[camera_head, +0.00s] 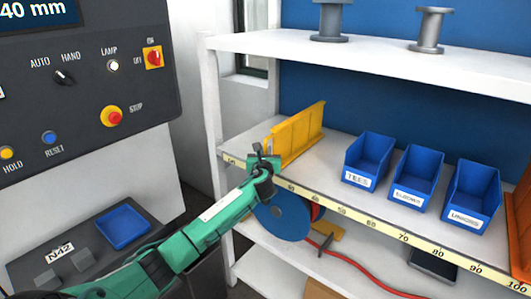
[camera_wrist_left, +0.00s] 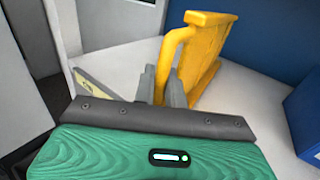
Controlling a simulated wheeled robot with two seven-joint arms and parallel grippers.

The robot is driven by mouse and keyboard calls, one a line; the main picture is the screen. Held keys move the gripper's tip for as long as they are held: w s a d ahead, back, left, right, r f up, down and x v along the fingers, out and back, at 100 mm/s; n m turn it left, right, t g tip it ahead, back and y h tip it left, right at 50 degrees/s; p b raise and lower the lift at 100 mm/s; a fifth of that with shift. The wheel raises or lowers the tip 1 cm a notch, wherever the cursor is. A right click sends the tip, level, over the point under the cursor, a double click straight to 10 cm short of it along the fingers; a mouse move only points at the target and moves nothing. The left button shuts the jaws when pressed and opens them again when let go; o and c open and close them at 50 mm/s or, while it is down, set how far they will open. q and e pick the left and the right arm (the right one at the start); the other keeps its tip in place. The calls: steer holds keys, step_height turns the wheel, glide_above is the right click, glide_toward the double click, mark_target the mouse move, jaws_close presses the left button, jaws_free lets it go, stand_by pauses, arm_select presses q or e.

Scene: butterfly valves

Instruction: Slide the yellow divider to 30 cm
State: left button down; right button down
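The yellow divider (camera_head: 296,133) stands upright on the middle shelf, near its left end. Its bent handle shows at the front in the left wrist view (camera_wrist_left: 165,62). My left gripper (camera_head: 264,165) is at the handle, at the shelf's front edge. In the left wrist view its two grey fingers (camera_wrist_left: 162,90) lie on either side of the handle bar, close against it. A yellow scale strip (camera_head: 345,212) runs along the shelf's front edge, with larger numbers to the right. The gripper hides the marks by the divider. My right gripper is out of view.
Three labelled blue bins (camera_head: 368,160) stand on the shelf right of the divider, with bare shelf between. A white upper shelf (camera_head: 350,52) overhangs. A control panel (camera_head: 85,75) stands at left.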

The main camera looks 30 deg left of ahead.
arm_select(q)
steer(key=shift+d, duration=0.1)
steer(key=d+p, duration=0.2)
steer(key=d, duration=0.8)
steer(key=shift+s, duration=0.4)
steer(key=c, duration=1.5)
jaws_free()
steer(key=shift+c, duration=0.2)
steer(key=b+v, duration=0.4)
steer(key=v, duration=0.9)
steer(key=shift+s, duration=0.35)
